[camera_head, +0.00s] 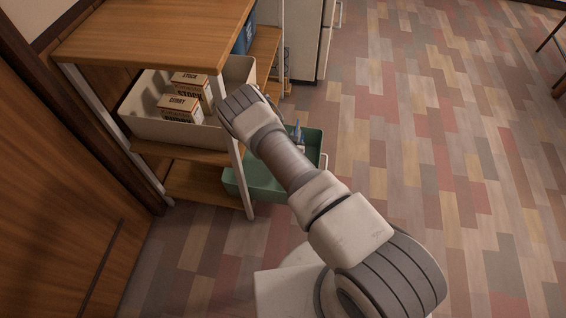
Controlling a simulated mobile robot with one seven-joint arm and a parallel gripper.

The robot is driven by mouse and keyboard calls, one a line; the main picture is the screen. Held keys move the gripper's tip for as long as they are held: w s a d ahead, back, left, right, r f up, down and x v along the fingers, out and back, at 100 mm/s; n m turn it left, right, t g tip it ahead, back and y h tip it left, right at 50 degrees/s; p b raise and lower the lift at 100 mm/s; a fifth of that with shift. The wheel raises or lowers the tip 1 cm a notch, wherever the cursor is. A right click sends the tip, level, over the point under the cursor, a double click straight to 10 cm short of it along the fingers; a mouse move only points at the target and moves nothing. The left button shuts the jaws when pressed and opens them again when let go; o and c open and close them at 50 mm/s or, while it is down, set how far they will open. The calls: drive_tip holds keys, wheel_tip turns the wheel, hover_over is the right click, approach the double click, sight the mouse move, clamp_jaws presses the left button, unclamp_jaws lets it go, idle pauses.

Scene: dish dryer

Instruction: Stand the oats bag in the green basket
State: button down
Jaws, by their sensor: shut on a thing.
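The green basket (265,188) stands low beside the shelf unit, partly covered by my arm. A small grey-blue thing (298,135) shows at its far right side, too small to name. My arm reaches from the lower right up to the shelf front, and its far end is above and left of the basket. My gripper is hidden behind the arm. I cannot make out the oats bag.
A cream bin (165,130) on the shelf holds a stock box (190,85) and a curry box (181,108). The wooden shelf top (150,35) and its white post (236,165) stand close to my arm. The floor (450,150) to the right is clear.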

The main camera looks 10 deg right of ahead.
wheel_tip(320, 180, down, 8)
drive_tip(key=b, duration=0.3)
drive_tip(key=shift+f, duration=0.15)
drive_tip(key=shift+f, duration=0.15)
drive_tip(key=c, duration=1)
unclamp_jaws()
